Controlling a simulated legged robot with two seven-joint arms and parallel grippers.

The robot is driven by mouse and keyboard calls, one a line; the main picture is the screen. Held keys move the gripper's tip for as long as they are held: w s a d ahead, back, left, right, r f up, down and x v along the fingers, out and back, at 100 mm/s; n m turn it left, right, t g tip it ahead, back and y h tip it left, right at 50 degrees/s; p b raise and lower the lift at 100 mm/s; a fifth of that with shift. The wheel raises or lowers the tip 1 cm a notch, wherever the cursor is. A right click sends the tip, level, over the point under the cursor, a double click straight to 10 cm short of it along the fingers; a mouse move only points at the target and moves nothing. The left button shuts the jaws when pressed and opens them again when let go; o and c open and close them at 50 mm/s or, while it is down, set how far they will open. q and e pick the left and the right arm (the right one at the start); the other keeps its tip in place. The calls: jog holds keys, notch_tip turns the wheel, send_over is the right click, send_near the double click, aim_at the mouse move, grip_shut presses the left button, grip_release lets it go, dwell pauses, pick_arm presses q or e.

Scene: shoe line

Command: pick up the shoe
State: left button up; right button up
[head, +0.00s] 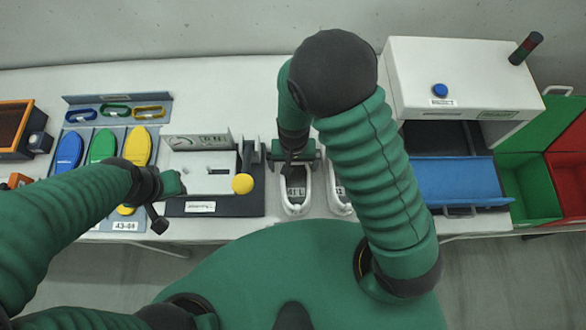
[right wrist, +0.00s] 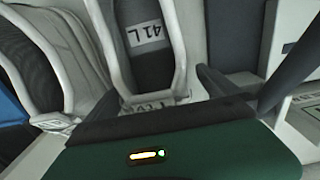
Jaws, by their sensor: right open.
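A white shoe (head: 295,207) with a dark inside and a "41 L" label stands on the table in front of me. It also shows at the top middle of the right wrist view (right wrist: 178,62). A second similar shoe (head: 341,204) stands just right of it, partly hidden by my right arm; it shows at the left of the right wrist view (right wrist: 90,45). My right gripper (head: 292,165) is open over the far end of the 41 L shoe, nothing visibly held. My left gripper (head: 164,200) is near the insole rack; its jaws are unclear.
A press-like fixture (head: 198,163) with a yellow knob (head: 243,184) stands left of the shoes. Blue, green and yellow insoles (head: 103,146) lie in a rack further left. A white machine (head: 455,75) with a blue tray (head: 456,180) and green and red bins (head: 530,185) are at right.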

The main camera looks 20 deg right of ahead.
jog(key=shift+d+f, duration=0.15)
jog(key=shift+d, duration=0.2)
jog(key=shift+w+d, duration=0.15)
jog(key=shift+d, duration=0.15)
jog(key=c, duration=0.9)
jog(key=shift+a, duration=0.4)
jog(key=c, duration=0.7)
